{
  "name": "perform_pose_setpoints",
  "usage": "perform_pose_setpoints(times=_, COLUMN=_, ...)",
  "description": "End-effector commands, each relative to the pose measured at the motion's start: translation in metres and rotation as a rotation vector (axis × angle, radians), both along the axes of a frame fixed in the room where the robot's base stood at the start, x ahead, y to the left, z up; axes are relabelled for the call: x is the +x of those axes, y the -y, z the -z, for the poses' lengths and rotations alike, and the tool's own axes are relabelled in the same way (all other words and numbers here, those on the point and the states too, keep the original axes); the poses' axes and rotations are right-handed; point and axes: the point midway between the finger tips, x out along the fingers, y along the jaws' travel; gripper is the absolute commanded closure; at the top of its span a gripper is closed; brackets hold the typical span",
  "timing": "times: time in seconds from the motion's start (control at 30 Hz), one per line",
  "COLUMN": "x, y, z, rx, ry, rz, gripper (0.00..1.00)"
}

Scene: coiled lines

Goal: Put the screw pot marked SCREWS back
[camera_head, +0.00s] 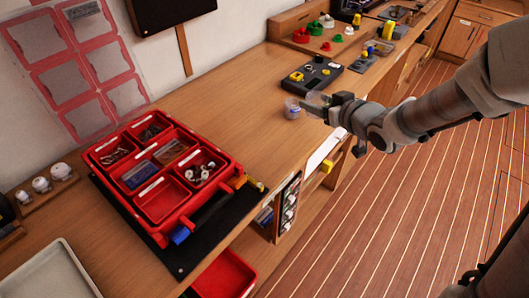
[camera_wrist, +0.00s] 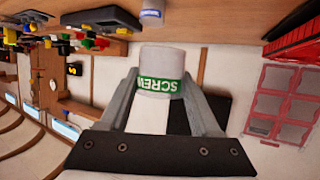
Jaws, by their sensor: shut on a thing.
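The white screw pot (camera_wrist: 161,68) has a green label, partly readable as SCREWS. In the wrist view it sits between the two fingers of my gripper (camera_wrist: 163,103), which is shut on it. The label appears upside down in that picture, where the bench is at the top. In the head view my gripper (camera_head: 322,106) is over the bench's right edge, and the held pot shows only as a small pale shape at the fingertips. A second pale pot with a blue label (camera_head: 292,109) stands on the bench just left of the fingers; it also shows in the wrist view (camera_wrist: 152,13).
A red case with compartments (camera_head: 208,217) lies on a black mat (camera_head: 180,265). A wooden rack (camera_head: 47,197) holds several white pots at the left. A grey tray (camera_head: 45,275) is at the front. Bare wood (camera_head: 225,105) lies between the case and the black device (camera_head: 310,76).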

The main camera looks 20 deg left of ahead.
Motion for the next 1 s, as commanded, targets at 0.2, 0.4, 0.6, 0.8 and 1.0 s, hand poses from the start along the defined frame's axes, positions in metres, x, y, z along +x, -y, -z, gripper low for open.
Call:
perform_pose_setpoints(times=0.2, x=-0.008, y=-0.013, z=0.011, rx=0.002, ry=0.001, rz=-0.062, gripper=0.92)
perform_pose_setpoints(times=0.4, x=-0.009, y=-0.042, z=0.031, rx=0.003, ry=-0.002, rz=-0.074, gripper=0.92)
perform_pose_setpoints(times=0.6, x=-0.007, y=-0.088, z=0.058, rx=0.004, ry=-0.002, rz=-0.075, gripper=0.92)
perform_pose_setpoints(times=0.8, x=-0.006, y=-0.12, z=0.075, rx=0.003, ry=-0.002, rz=-0.072, gripper=0.92)
perform_pose_setpoints(times=1.0, x=-0.004, y=-0.131, z=0.081, rx=0.002, ry=-0.001, rz=-0.068, gripper=0.92)
